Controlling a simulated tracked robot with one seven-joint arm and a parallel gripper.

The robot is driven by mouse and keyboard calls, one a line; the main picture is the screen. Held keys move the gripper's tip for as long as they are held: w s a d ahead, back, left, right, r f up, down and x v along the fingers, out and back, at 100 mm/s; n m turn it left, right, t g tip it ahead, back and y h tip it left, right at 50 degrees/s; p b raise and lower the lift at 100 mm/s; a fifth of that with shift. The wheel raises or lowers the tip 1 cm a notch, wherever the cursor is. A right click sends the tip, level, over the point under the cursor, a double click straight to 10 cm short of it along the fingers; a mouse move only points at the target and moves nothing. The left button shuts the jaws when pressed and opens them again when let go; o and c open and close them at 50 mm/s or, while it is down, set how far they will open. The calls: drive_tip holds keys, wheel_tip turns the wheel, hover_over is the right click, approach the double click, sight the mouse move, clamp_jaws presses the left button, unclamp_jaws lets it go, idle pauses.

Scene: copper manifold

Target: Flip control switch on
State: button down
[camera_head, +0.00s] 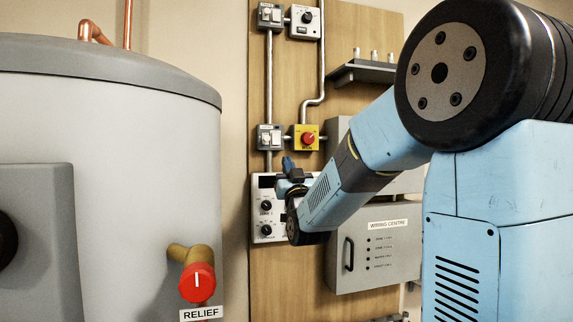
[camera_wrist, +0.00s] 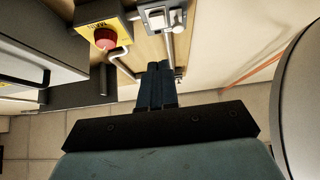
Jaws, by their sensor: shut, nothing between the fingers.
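My gripper (camera_head: 288,163) is shut and empty, its blue fingers pointing up just below a grey switch box (camera_head: 270,138) on the wooden board. The shut fingers also show in the wrist view (camera_wrist: 157,68). The same box, with white rockers, is beyond the fingertips in the wrist view (camera_wrist: 158,16), apart from them. A second grey switch box (camera_head: 270,15) is higher on the board. No readable label shows which is the control switch, and I cannot tell the rockers' positions.
A yellow box with a red knob (camera_head: 307,138) sits right of the lower switch box. A white panel with dials (camera_head: 266,207) is partly behind my gripper. The wiring centre (camera_head: 375,250) is lower right. A large tank (camera_head: 130,130) with a red relief knob (camera_head: 197,283) stands left.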

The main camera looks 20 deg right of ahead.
drive_tip(key=x, duration=0.3)
drive_tip(key=f+x, duration=0.1)
drive_tip(key=x, duration=0.2)
drive_tip(key=w+x, duration=0.1)
drive_tip(key=x, duration=0.3)
drive_tip(key=shift+w+f, duration=0.1)
drive_tip(key=shift+f, duration=0.15)
drive_tip(key=shift+w, duration=0.7)
drive_tip(key=shift+w, duration=0.1)
drive_tip(key=shift+w+f, duration=0.25)
drive_tip(key=shift+w, duration=0.25)
drive_tip(key=shift+s, duration=0.1)
approach(276, 144)
drive_tip(key=v, duration=0.6)
drive_tip(key=shift+w+f, duration=0.25)
drive_tip(key=shift+f, duration=0.2)
